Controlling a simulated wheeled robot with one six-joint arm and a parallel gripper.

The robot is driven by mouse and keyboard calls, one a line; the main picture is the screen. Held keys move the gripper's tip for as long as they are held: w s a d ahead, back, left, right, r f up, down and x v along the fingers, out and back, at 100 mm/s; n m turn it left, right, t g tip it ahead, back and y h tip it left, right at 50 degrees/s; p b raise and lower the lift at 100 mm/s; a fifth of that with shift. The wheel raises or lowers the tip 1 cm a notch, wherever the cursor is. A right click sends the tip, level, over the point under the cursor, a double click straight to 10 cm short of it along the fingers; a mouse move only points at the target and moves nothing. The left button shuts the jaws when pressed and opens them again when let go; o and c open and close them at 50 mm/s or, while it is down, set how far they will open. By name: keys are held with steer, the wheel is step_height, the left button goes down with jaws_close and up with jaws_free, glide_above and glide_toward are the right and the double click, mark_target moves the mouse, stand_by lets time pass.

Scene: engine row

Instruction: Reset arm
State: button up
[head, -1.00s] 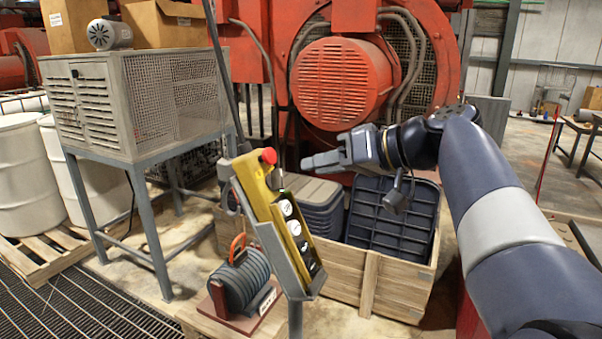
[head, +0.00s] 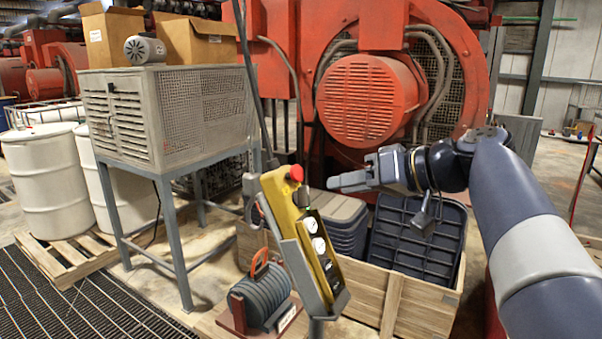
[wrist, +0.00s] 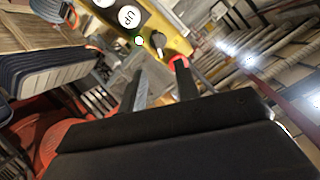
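My arm reaches in from the right, its wrist level above the wooden crate. My gripper (head: 346,182) points left toward the yellow control pendant (head: 292,222), just right of its red top button (head: 296,173). In the wrist view the two fingers of my gripper (wrist: 160,72) stand apart with nothing seen held between them. Beyond them is the pendant (wrist: 178,42), with a white "UP" button (wrist: 129,16) and a black knob (wrist: 158,41). The red button is partly hidden by one finger. I see no contact with the pendant.
Below my arm is a wooden crate (head: 393,300) holding dark plastic bins (head: 418,240). A red engine (head: 368,100) stands behind. A cable reel (head: 262,295) sits low beside the pendant. A grey cabinet (head: 125,120) on legs and white drums (head: 50,180) are at left.

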mark_target(308, 191)
steer(key=p+x, duration=0.1)
steer(key=x, duration=0.6)
steer(key=shift+w+a+f, duration=0.15)
steer(key=shift+w+a, duration=0.1)
steer(key=shift+a, duration=0.05)
steer(key=shift+s+d, duration=0.1)
steer(key=shift+d, duration=0.05)
